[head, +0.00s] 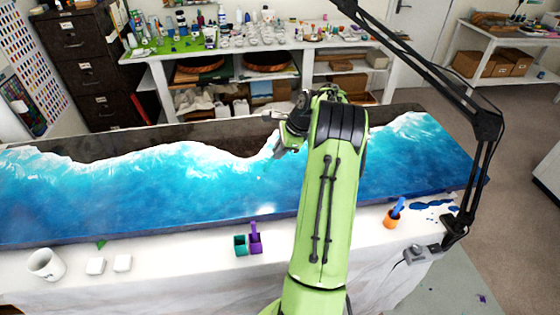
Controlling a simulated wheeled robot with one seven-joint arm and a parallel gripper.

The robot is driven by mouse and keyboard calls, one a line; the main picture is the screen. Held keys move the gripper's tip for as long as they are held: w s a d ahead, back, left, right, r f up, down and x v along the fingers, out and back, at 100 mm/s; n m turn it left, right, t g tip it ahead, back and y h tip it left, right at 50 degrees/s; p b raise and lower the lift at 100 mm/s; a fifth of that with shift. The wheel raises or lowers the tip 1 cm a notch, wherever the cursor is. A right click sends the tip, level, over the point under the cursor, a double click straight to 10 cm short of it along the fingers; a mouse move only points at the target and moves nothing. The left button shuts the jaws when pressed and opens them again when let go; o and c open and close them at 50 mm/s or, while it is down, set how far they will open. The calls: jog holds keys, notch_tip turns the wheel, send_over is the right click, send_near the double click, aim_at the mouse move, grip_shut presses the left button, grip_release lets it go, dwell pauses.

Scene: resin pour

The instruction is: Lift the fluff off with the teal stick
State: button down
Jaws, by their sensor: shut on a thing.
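My green arm reaches over the blue-and-white resin slab (130,195). My gripper (281,146) is near the slab's dark back band, pointing down and left. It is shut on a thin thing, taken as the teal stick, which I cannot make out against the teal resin. The teal cup (240,245) at the table's front edge shows no stick in it. I cannot make out the fluff on the slab; my arm hides part of the surface.
A purple cup (255,243) with a purple stick stands beside the teal one. An orange cup (390,219) holds a blue stick. A black lamp arm (440,90) overhangs the right.

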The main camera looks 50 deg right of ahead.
jog(key=w+r+p, duration=0.2)
jog(key=w+p, duration=0.2)
notch_tip(320, 180, down, 7)
jog(key=b, duration=0.3)
jog(key=shift+f, duration=0.5)
dwell(1.0)
